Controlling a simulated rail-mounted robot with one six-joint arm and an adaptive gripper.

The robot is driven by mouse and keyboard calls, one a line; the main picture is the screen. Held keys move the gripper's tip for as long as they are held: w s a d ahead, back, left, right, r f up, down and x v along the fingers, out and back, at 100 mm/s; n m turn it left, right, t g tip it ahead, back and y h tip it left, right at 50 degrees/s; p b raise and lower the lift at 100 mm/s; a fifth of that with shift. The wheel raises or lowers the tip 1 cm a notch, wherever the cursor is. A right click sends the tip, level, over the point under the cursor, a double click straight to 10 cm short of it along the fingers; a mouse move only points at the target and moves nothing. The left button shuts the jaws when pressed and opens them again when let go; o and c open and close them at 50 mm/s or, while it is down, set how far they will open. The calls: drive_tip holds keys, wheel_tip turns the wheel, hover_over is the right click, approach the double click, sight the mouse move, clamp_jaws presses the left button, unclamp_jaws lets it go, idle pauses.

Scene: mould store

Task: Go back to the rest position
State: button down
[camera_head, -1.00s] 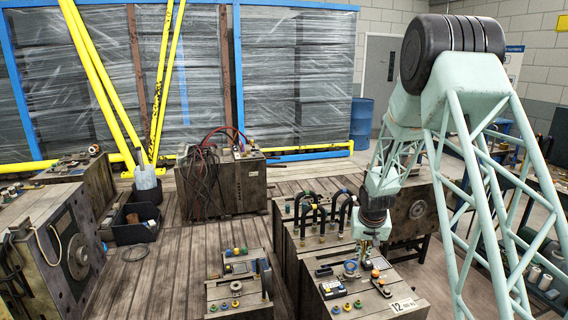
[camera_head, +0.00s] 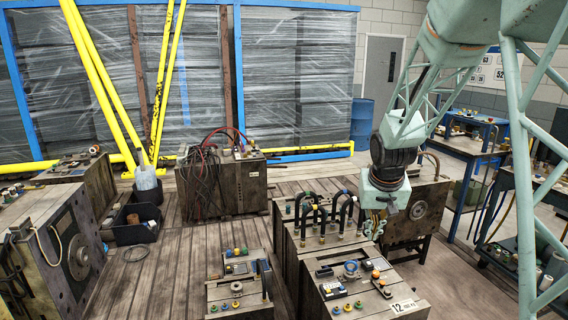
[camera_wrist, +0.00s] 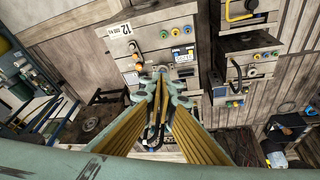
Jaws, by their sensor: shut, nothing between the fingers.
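My gripper (camera_head: 375,228) hangs from my pale green lattice arm in the head view, to the right of the black hoses on the middle mould block. Its fingers point down and are shut, with nothing between them. In the wrist view my gripper (camera_wrist: 161,72) shows its fingertips together, above the mould block with the label 12. That block (camera_head: 345,310) stands at the front in the head view, with coloured fittings on its top. The gripper is apart from it.
A smaller mould block (camera_head: 235,297) with coloured fittings stands left of block 12. Black hose loops (camera_head: 325,215) rise close left of my gripper. A mould with a round plate (camera_head: 418,210) stands behind it at right. A blue workbench (camera_head: 465,150) is further right. Wooden floor lies open at left centre.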

drive_tip(key=s+a+r, duration=0.2)
drive_tip(key=s+r, duration=0.6)
drive_tip(key=s, duration=0.4)
drive_tip(key=s+a+r, duration=0.1)
drive_tip(key=s+r, duration=0.8)
drive_tip(key=s, duration=0.2)
drive_tip(key=s+a+r, duration=0.1)
drive_tip(key=s+a, duration=0.1)
drive_tip(key=s, duration=1.1)
drive_tip(key=s+a+r+n, duration=0.1)
drive_tip(key=s, duration=1.3)
drive_tip(key=shift+s+a+y, duration=0.3)
drive_tip(key=shift+a+y, duration=0.05)
drive_tip(key=shift+y, duration=0.05)
drive_tip(key=shift+w+r, duration=0.1)
drive_tip(key=shift+w, duration=0.05)
